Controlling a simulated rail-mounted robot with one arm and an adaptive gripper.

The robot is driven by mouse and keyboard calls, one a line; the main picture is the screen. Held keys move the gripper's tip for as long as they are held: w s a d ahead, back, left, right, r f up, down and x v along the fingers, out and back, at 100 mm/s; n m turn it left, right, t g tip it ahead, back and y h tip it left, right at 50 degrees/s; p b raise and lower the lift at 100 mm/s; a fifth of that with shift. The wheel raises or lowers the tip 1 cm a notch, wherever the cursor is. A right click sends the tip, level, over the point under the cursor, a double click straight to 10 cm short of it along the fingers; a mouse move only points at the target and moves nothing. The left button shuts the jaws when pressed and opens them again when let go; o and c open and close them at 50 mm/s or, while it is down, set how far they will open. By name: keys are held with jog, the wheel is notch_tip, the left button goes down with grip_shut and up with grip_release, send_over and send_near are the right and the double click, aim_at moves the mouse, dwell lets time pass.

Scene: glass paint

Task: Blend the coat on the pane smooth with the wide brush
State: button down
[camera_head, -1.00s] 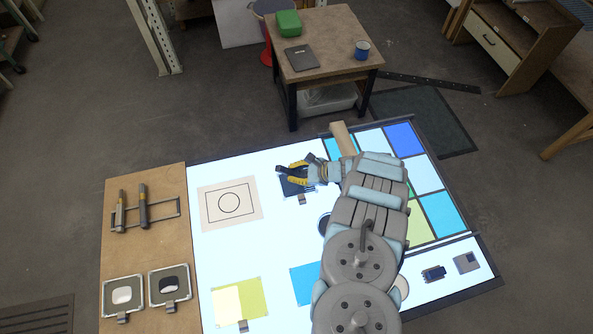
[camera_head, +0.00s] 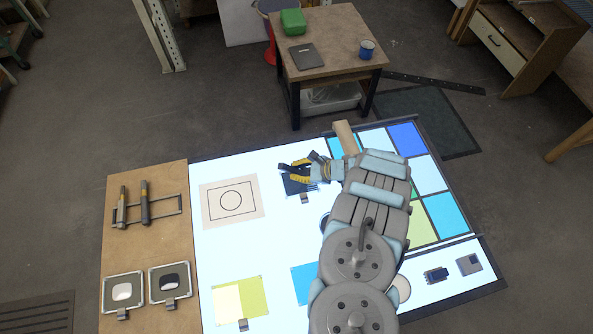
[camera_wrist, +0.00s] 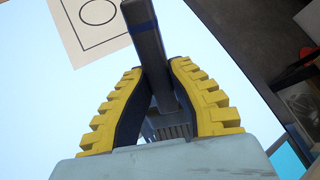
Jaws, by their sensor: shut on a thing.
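My gripper (camera_head: 299,172) is over the dark blue pane (camera_head: 291,188), which lies on the bright light table near its far edge with a small metal clip at its near side. The gripper and the tool hide part of the pane. In the wrist view my gripper (camera_wrist: 160,105) has its yellow ridged fingers shut on a brush with a flat dark grey handle (camera_wrist: 146,40) and a blue band. The handle slants up in that picture. A wide grey part (camera_wrist: 168,124) shows low between the fingers. Whether the bristles touch the pane cannot be told.
A wooden board (camera_head: 149,240) at left bears two brushes (camera_head: 133,205) on a rack and two framed trays (camera_head: 147,286). A card with a circle (camera_head: 231,202), a yellow pane (camera_head: 240,298) and a coloured grid (camera_head: 440,213) lie on the light table. A side table (camera_head: 331,50) stands behind.

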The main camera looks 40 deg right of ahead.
jog(key=shift+f+b, duration=0.55)
jog(key=shift+b, duration=0.15)
dwell(0.8)
jog(key=shift+d, duration=0.1)
jog(key=shift+s+d+b, duration=0.25)
jog(key=shift+d+b, duration=0.15)
jog(key=shift+d, duration=0.1)
jog(key=shift+s+d+b, duration=0.25)
jog(key=shift+d+b, duration=0.1)
jog(key=shift+d, duration=0.15)
jog(key=shift+r, duration=0.1)
jog(key=shift+r+p, duration=1.35)
jog(key=shift+r, duration=1.1)
jog(key=shift+f, duration=0.1)
